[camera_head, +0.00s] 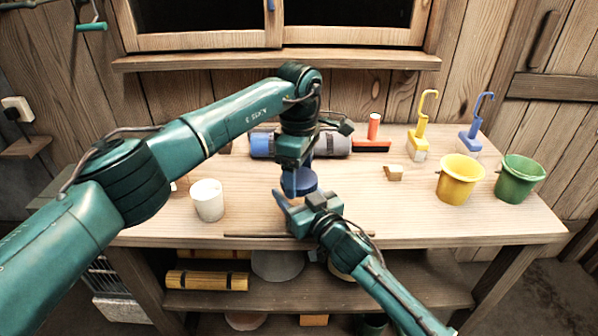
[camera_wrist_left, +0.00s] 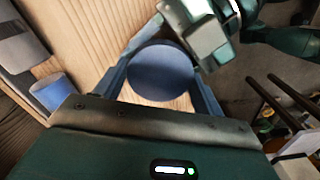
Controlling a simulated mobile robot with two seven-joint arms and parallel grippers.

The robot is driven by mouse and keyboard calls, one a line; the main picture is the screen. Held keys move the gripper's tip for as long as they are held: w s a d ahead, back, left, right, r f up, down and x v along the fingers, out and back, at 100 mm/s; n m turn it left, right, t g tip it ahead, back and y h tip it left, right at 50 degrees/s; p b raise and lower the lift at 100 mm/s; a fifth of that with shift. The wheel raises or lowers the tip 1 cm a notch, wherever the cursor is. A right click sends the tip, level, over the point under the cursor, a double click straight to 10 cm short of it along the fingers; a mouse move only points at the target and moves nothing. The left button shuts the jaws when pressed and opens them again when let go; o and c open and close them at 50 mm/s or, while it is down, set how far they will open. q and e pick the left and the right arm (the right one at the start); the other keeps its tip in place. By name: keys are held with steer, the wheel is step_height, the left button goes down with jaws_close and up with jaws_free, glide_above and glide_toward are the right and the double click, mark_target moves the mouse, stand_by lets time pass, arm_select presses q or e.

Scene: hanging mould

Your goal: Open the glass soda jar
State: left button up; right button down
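The jar's round blue lid (camera_head: 306,179) is near the front middle of the table. The jar's body is mostly hidden by my grippers. My left gripper (camera_head: 290,183) points down at the lid from above. In the left wrist view the lid (camera_wrist_left: 160,70) lies between the left gripper's two spread fingers, close to both. Whether they press on it I cannot tell. My right gripper (camera_head: 290,208) comes in from the front right, low beside the jar, and shows close to the lid in the left wrist view (camera_wrist_left: 200,35). Its grip on the jar cannot be made out.
A white cup (camera_head: 208,202) stands left of the jar. Behind lie a grey-blue roll (camera_head: 262,145) and a red tool (camera_head: 372,146). A wooden block (camera_head: 393,173), yellow bucket (camera_head: 459,180) and green bucket (camera_head: 520,178) stand right. The front right of the table (camera_head: 430,225) is clear.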

arm_select(q)
steer(key=c, duration=0.5)
steer(key=n, duration=0.3)
steer(key=o, duration=1.1)
